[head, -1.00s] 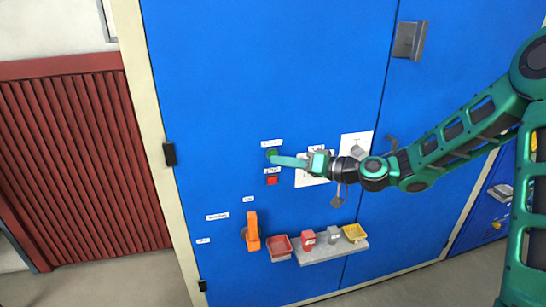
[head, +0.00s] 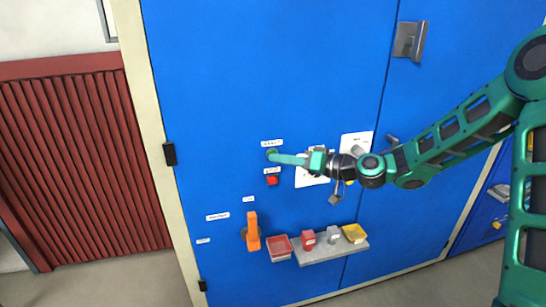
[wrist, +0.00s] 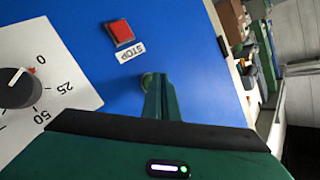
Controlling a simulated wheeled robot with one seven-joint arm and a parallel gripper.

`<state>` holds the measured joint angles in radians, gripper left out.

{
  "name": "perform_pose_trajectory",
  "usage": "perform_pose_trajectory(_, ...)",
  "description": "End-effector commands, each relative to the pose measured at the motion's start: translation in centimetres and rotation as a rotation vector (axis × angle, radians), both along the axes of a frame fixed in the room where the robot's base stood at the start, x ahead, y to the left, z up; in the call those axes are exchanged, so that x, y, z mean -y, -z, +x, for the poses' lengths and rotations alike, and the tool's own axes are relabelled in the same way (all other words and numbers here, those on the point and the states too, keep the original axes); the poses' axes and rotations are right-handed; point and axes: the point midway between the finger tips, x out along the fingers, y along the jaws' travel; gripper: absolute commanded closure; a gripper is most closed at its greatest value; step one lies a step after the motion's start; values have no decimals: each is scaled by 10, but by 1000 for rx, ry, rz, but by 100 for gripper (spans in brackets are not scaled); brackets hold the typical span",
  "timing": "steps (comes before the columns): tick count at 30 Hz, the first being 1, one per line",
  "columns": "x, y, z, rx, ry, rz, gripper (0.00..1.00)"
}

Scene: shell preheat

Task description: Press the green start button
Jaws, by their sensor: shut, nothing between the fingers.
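The green start button (head: 271,152) sits on the blue cabinet door below a small white label. Only its upper part shows in the head view. In the wrist view a dim green edge of the button (wrist: 147,79) shows beside the fingertips. My gripper (head: 272,158) is shut and empty, its fingers pointing left at the button. In the wrist view the shut fingertips (wrist: 159,76) overlap the button's place and hide most of it. The tips are at or very close to the button. I cannot tell whether they press it in.
A red stop button (head: 272,180) is just below. A white dial plate (wrist: 75,75) is beside the fingers. An orange handle (head: 253,232) and a grey shelf (head: 325,253) with small red, grey and yellow items are lower down. The door above is clear.

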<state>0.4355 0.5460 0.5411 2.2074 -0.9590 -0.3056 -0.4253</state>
Motion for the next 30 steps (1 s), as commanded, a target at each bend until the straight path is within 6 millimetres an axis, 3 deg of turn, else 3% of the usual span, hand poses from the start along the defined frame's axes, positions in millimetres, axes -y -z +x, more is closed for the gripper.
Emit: perform_pose_trajectory(30, 1, 0, -1, -1, 2, 1, 100)
